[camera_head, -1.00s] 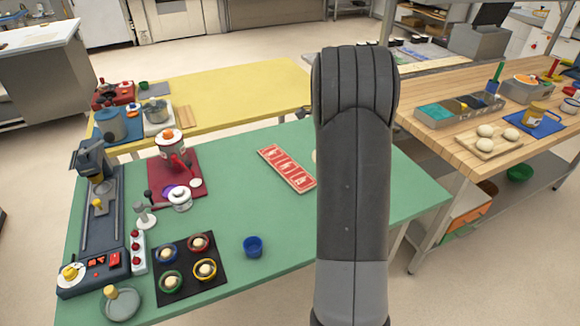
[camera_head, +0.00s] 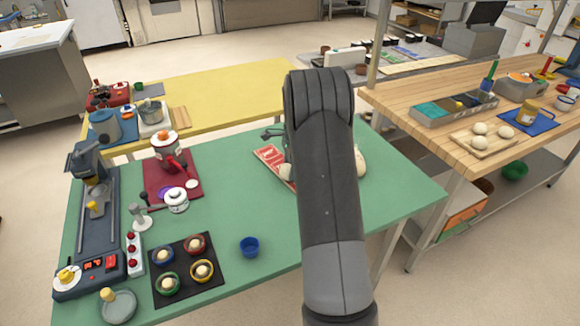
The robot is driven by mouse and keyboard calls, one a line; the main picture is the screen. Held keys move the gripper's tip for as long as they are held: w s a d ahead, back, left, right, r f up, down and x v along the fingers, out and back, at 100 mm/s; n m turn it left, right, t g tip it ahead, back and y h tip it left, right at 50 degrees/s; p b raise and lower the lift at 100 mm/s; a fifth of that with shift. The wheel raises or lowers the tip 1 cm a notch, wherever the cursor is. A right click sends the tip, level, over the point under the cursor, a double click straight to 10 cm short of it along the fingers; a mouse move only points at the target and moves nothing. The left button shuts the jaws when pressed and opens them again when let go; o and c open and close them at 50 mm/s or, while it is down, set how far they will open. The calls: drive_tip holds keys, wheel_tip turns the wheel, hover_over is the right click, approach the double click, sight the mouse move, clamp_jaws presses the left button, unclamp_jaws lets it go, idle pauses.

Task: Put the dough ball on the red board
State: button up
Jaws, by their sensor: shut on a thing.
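The red board (camera_head: 267,154), a long plate with pale markings, lies on the green table; my arm hides its right part. A pale dough ball (camera_head: 286,171) shows at the left edge of my arm, over or beside the board's right edge. I cannot tell if it touches the board. My gripper (camera_head: 273,134) is mostly hidden behind my arm, with only a small grey part showing past the board's far end. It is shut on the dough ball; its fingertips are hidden.
Another pale rounded thing (camera_head: 360,163) shows right of my arm on the green table (camera_head: 225,205). A blue cup (camera_head: 249,247) and a black mat with several small bowls (camera_head: 190,293) stand in front. Left are a red mat (camera_head: 157,187) and a machine. A wooden table (camera_head: 420,110) is at right.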

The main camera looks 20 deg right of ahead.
drive_tip(key=shift+f, duration=0.1)
drive_tip(key=o, duration=1)
drive_tip(key=shift+c, duration=0.2)
wheel_tip(320, 180, up, 12)
drive_tip(key=d, duration=0.1)
drive_tip(key=s+a+r+n+t, duration=0.1)
drive_tip(key=s+a+r+n, duration=0.4)
drive_tip(key=s+a+r, duration=0.3)
drive_tip(key=s+a+r+n+t, duration=0.2)
drive_tip(key=s+a+r+n, duration=0.3)
drive_tip(key=s+r, duration=0.3)
drive_tip(key=s+a+f+n, duration=0.1)
drive_tip(key=s+a+n, duration=0.1)
drive_tip(key=s, duration=0.4)
drive_tip(key=s+a+f+n+t+h, duration=0.1)
drive_tip(key=s+a+n, duration=0.1)
drive_tip(key=s+n, duration=0.2)
drive_tip(key=s+a+f+n+t, duration=0.1)
drive_tip(key=s+a+n, duration=0.2)
drive_tip(key=s, duration=0.7)
drive_tip(key=shift+s+f+n, duration=0.25)
drive_tip(key=shift+n, duration=0.35)
drive_tip(key=shift+a, duration=0.1)
